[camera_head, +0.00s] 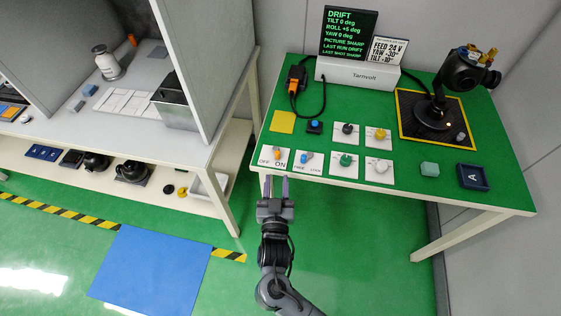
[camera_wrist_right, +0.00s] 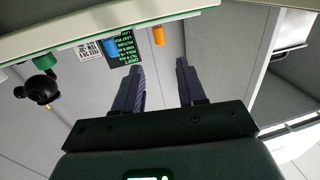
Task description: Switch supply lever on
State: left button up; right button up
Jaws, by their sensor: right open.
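The supply lever (camera_head: 277,152) is a small orange handle on a white plate (camera_head: 266,162) marked OFF and ON, at the front left corner of the green table. I cannot tell clearly to which side it leans. My right gripper (camera_head: 275,181) is open and empty, just in front of the table edge below this plate. The right wrist view looks upside down; there the orange lever (camera_wrist_right: 158,36) stands out from the table edge, ahead of the open gripper (camera_wrist_right: 161,66) and apart from it. My left gripper is not in view.
A blue lever (camera_head: 305,157) on its plate stands right beside the supply plate. Green, yellow, white and black knobs sit further right and behind. A camera gimbal (camera_head: 436,112) stands on a black mat. A screen (camera_head: 348,33) and white Yarnvolt box (camera_head: 357,75) are at the back.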

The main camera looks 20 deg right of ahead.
aim_at(277, 155)
jog(key=b+x, duration=0.3)
jog(key=x, duration=0.8)
jog(key=shift+f, duration=0.1)
